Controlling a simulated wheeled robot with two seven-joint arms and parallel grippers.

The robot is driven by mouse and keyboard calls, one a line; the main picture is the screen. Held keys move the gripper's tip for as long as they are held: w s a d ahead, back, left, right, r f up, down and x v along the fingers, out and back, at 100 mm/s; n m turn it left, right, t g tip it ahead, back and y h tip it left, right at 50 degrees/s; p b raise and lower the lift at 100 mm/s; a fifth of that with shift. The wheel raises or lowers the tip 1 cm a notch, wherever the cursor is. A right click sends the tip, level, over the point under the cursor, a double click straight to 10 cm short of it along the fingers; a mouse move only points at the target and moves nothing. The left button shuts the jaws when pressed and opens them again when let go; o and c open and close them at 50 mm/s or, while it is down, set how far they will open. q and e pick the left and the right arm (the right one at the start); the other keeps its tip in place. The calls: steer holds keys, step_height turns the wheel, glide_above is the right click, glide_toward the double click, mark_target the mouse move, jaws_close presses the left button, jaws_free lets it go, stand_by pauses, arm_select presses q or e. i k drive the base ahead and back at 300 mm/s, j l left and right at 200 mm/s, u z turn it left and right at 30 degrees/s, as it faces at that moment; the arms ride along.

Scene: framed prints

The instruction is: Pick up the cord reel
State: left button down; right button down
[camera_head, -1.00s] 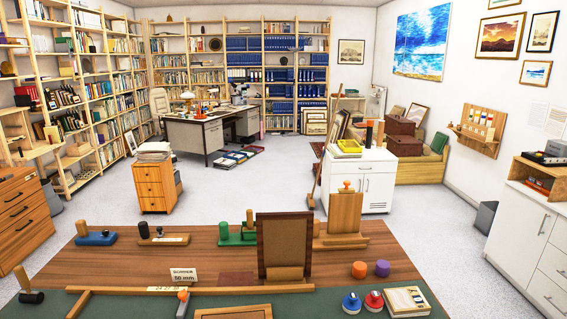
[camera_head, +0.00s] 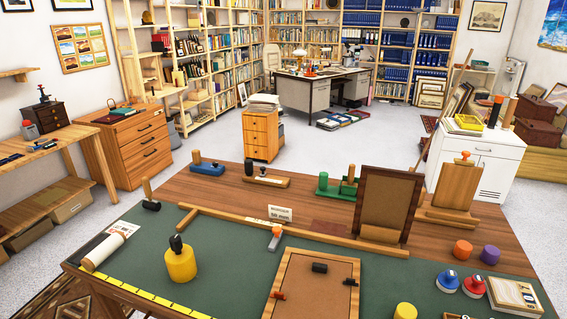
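No thing in view is plainly a cord reel at this size. Small cylinders that could be reels stand at the right of the worktable (camera_head: 330,246): an orange one (camera_head: 462,249) and a purple one (camera_head: 490,255), side by side on the wood. Another yellow cylinder (camera_head: 405,311) is cut off by the bottom edge. A larger yellow cylinder with a dark knob (camera_head: 181,263) stands on the green mat at the left. Neither of my grippers is in view.
A wooden frame (camera_head: 312,285) lies on the mat, and an upright brown frame (camera_head: 386,205) stands behind it. A wooden bar (camera_head: 290,232) crosses the table. Blue (camera_head: 447,281) and red (camera_head: 473,286) round-based tools stand at the right. Mat around the larger yellow cylinder is mostly clear.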

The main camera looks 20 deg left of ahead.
mark_target(182, 268)
steer(key=u, duration=1.4)
